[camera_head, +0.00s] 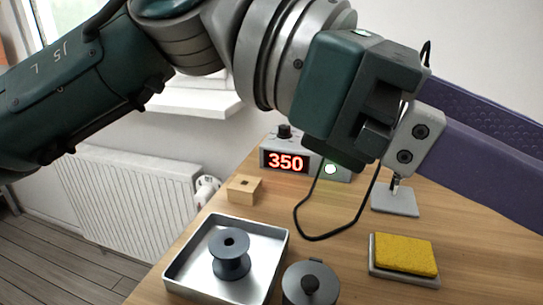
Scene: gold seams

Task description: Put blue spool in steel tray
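The blue spool (230,267), dark slate blue, stands upright inside the steel tray (180,268), with the tray's rim around it. The tray sits on the wooden table at the lower left. My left gripper (398,160) is up and to the right, well away from the spool and the tray. A grey finger plate with two bolts shows on it. Its fingertips are not clearly seen, so I cannot tell if it is open or shut.
A station with a red 350 display (286,162) and a small wooden block (244,189) are behind the tray. A dark lidded pot (310,287) is right of it. A yellow sponge (404,253) and a grey plate (396,204) lie farther right. A black cable loops mid-table.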

